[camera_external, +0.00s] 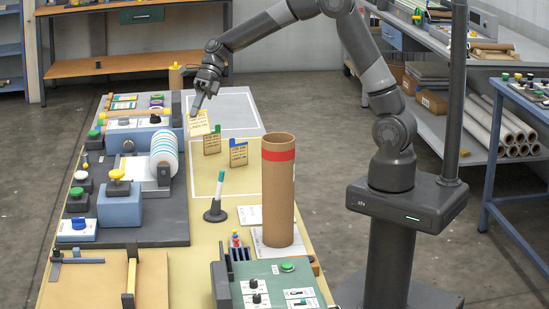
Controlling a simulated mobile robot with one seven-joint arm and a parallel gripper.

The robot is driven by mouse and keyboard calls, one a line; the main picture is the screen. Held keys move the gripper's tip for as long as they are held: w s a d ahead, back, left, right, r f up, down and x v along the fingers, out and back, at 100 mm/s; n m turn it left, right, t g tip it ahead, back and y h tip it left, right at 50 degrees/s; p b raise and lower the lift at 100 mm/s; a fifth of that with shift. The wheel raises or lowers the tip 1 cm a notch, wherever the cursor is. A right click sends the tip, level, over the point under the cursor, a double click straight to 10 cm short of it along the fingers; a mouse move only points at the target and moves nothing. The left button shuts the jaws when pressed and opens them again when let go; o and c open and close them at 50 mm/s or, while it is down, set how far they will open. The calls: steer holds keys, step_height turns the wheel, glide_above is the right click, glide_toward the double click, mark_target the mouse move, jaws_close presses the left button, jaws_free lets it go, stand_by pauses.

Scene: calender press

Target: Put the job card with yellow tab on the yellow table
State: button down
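A cream job card with a yellow tab (199,123) is upright and slightly tilted at the far part of the long yellow-topped table (245,181). My gripper (196,108) points down at the card's top edge, its fingertips at or very near the tab. The fingers overlap in this view, so I cannot tell whether they are shut on the card or whether its lower edge touches the table. A tan card with a green tab (212,143) and one with a blue tab (238,154) stand nearer on the same table.
A press with a striped roller (164,153) fills the table's left side. A tall cardboard tube with a red band (278,200) stands at the right, near a marker in a black stand (216,210). A grey outlined area (238,110) lies behind the cards.

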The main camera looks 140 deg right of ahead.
steer(key=s+d+m+h, duration=0.2)
steer(key=s+m+h, duration=0.15)
steer(key=s, duration=0.75)
steer(key=s+d+r+m+t+h, duration=0.1)
steer(key=s+d+m+h, duration=0.3)
steer(key=s, duration=0.8)
steer(key=s+d+m+h, duration=0.1)
steer(key=s+m, duration=0.5)
steer(key=s, duration=0.5)
steer(key=shift+t, duration=0.4)
steer(key=shift+s+a+f, duration=0.1)
steer(key=shift+s+f, duration=0.1)
steer(key=shift+f, duration=4.65)
steer(key=shift+s+f, duration=0.2)
steer(key=shift+f, duration=4.65)
steer(key=c, duration=1.8)
jaws_free()
steer(key=shift+s, duration=0.1)
